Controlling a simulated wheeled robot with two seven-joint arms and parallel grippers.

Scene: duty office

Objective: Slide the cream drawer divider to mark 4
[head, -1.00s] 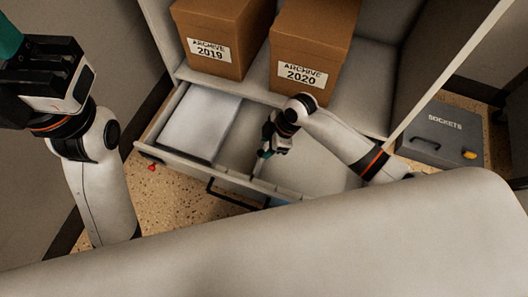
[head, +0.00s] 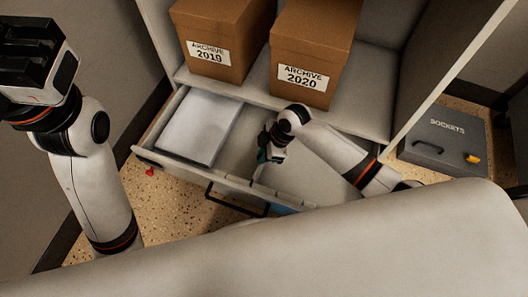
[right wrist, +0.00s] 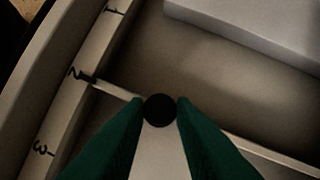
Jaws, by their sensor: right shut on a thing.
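The cream drawer divider (right wrist: 252,149) is a thin strip across the drawer in the right wrist view. Its left end is at the marked rail (right wrist: 83,97), by mark 2 (right wrist: 76,75). Marks 1 (right wrist: 113,10) and 3 (right wrist: 40,149) also show; mark 4 is out of that view. A round black knob (right wrist: 160,110) is between the green fingertips of my right gripper (right wrist: 160,112), which is shut on it. In the head view my right gripper (head: 263,156) is inside the open drawer and hides part of the divider. My left gripper (head: 30,65) is raised at the upper left, its jaw opening unclear.
The open drawer (head: 178,165) holds a white paper stack (head: 199,127) on its left. Two archive boxes, 2019 (head: 222,25) and 2020 (head: 312,50), stand on the shelf above. A grey sockets case (head: 440,137) is on the floor at right. A small red object (head: 150,171) lies left of the drawer.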

